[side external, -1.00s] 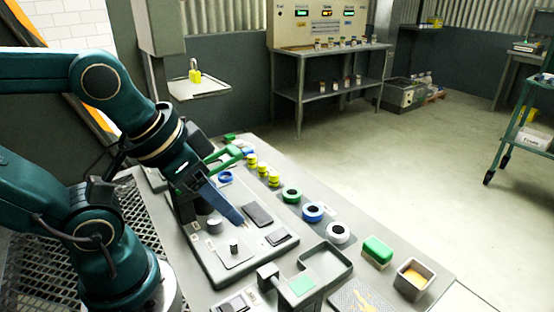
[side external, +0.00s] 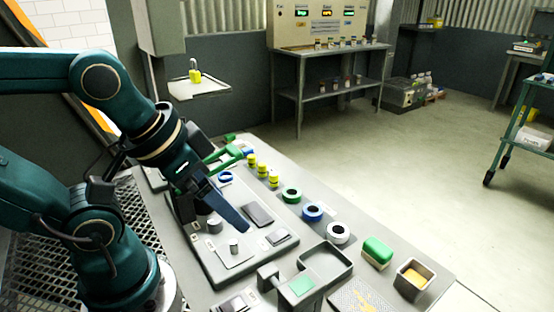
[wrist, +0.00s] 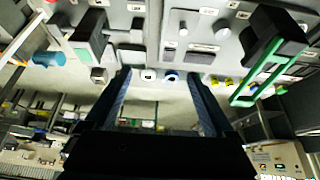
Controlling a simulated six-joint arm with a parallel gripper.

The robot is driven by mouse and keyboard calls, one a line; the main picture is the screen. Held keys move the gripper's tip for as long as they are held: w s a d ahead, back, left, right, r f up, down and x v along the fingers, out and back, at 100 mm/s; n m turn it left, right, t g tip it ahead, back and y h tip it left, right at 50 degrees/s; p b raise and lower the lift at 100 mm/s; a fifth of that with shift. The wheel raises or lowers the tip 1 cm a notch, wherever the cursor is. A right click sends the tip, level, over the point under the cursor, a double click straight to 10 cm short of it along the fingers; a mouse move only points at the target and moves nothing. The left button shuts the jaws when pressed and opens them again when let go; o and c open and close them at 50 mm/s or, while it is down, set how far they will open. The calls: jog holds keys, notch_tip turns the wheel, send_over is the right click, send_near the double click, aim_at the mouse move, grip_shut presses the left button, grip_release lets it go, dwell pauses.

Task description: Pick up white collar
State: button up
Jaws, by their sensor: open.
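The white collar (side external: 338,232) is a white ring with a dark centre, lying flat on the grey bench at the near end of a row of collars. It also shows in the wrist view (wrist: 148,74), between the fingertips in the picture but well beyond them. The blue collar (side external: 313,211) and the green collar (side external: 291,194) lie behind it in the same row. My gripper (side external: 243,229) is open and empty above the grey fixture plate, left of the white collar and apart from it. Both fingers show in the wrist view (wrist: 158,74).
A grey tray (side external: 345,262) with a raised rim is just in front of the white collar. A green-topped block (side external: 377,251) and a square grey container (side external: 414,279) stand to its right. Several yellow-banded pieces (side external: 262,172) stand farther back. A green handle (side external: 222,156) rises behind my gripper.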

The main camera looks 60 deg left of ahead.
jog(key=w+a+r+n+t+y, duration=0.1)
jog(key=w+r+n, duration=0.3)
jog(key=w, duration=0.4)
jog(key=n+g, duration=0.2)
send_over(339, 233)
jog(key=s, duration=0.3)
notch_tip(339, 233, down, 10)
jog(key=f, duration=0.3)
jog(key=d+f+y, duration=0.1)
jog(key=shift+d+f+m, duration=0.2)
jog(key=shift+f+m, duration=0.15)
jog(key=shift+m, duration=0.05)
jog(key=shift+x, duration=2.45)
jog(key=shift+s+f, duration=0.1)
jog(key=shift+s, duration=0.05)
